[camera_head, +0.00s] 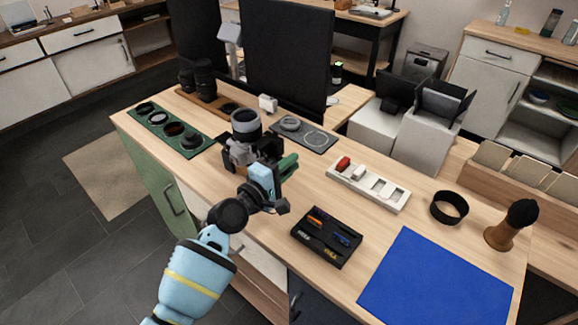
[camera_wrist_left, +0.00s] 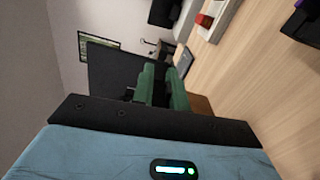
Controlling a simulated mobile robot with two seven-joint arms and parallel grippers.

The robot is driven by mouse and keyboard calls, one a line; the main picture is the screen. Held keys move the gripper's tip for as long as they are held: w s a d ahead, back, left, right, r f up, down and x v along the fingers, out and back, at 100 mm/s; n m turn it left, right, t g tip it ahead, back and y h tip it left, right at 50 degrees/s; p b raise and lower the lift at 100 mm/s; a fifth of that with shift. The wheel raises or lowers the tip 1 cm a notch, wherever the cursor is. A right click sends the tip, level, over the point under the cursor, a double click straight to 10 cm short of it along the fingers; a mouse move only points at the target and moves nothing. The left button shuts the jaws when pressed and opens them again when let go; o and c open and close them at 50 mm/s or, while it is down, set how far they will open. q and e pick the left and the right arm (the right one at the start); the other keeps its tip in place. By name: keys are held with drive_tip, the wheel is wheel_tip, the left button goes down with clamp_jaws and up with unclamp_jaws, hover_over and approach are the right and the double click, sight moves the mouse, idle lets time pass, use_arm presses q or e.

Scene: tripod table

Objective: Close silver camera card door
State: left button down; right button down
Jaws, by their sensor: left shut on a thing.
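The silver camera (camera_head: 236,152) stands on the wooden table with its black-and-silver lens (camera_head: 246,124) upward. My left gripper (camera_head: 286,164), with green fingers, is at the camera's right side and covers part of it. The fingers also show in the left wrist view (camera_wrist_left: 161,86), close together. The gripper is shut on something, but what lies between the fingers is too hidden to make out. The card door cannot be made out in either view. My right gripper is in neither view.
A green tray of lens rings (camera_head: 157,119) lies left of the camera. A grey mat (camera_head: 318,146) lies behind it. A white slotted tray (camera_head: 369,184), a black tray (camera_head: 327,236), a black ring (camera_head: 449,207), a brush (camera_head: 511,224) and a blue mat (camera_head: 435,282) are to the right.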

use_arm(q)
drive_tip(key=shift+r+n, duration=0.25)
drive_tip(key=shift+n, duration=0.25)
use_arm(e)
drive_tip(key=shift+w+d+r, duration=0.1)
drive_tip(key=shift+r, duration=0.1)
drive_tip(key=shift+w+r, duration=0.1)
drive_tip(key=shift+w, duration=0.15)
